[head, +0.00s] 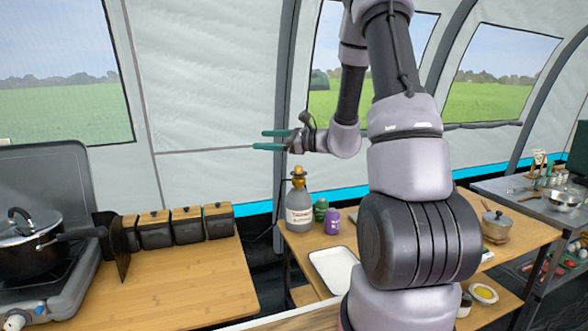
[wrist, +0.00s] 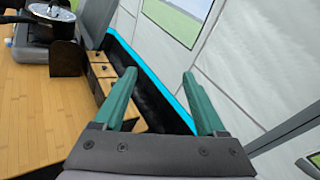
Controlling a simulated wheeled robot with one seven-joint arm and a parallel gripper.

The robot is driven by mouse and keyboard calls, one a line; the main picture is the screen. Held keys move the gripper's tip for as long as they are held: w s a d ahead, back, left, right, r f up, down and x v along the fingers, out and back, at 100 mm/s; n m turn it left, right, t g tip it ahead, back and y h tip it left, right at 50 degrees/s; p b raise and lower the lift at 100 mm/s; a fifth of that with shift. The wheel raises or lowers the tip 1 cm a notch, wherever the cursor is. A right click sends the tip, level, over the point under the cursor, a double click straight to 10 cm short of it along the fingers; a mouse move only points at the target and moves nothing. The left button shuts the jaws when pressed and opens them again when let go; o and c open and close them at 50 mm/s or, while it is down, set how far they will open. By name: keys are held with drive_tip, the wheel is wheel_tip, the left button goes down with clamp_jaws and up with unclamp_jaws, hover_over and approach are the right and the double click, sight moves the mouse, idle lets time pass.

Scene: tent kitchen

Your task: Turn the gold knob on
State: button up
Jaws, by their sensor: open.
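The grey camping stove (head: 70,280) stands on the wooden table at the far left in the head view, with its lid raised. A small yellowish knob (head: 14,322) shows at its front near the bottom left corner; it is small and I cannot tell its setting. My gripper (head: 262,140) is high above the gap between the tables, well right of the stove, pointing left. Its two teal fingers are apart and empty in the wrist view (wrist: 159,76).
A black pot (head: 28,245) with a glass lid sits on the stove. Several black canisters with wooden lids (head: 187,225) line the table's back edge. The table front (head: 170,295) is clear. A grey bottle (head: 299,207) stands on the middle table near a white tray (head: 333,270).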

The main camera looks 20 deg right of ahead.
drive_tip(key=w+d+f+m+t+h, duration=0.3)
drive_tip(key=w+d+f+m+t, duration=0.15)
drive_tip(key=d+f, duration=0.25)
drive_tip(key=m+t+h, duration=0.2)
drive_tip(key=m+h, duration=0.5)
approach(301, 171)
drive_tip(key=w, duration=0.2)
drive_tip(key=w+a, duration=0.1)
drive_tip(key=w, duration=0.1)
drive_tip(key=shift+w, duration=0.1)
drive_tip(key=w, duration=0.3)
drive_tip(key=w+a, duration=0.1)
drive_tip(key=w, duration=0.3)
drive_tip(key=w+a, duration=0.1)
drive_tip(key=w, duration=0.2)
drive_tip(key=shift+w, duration=0.2)
clamp_jaws()
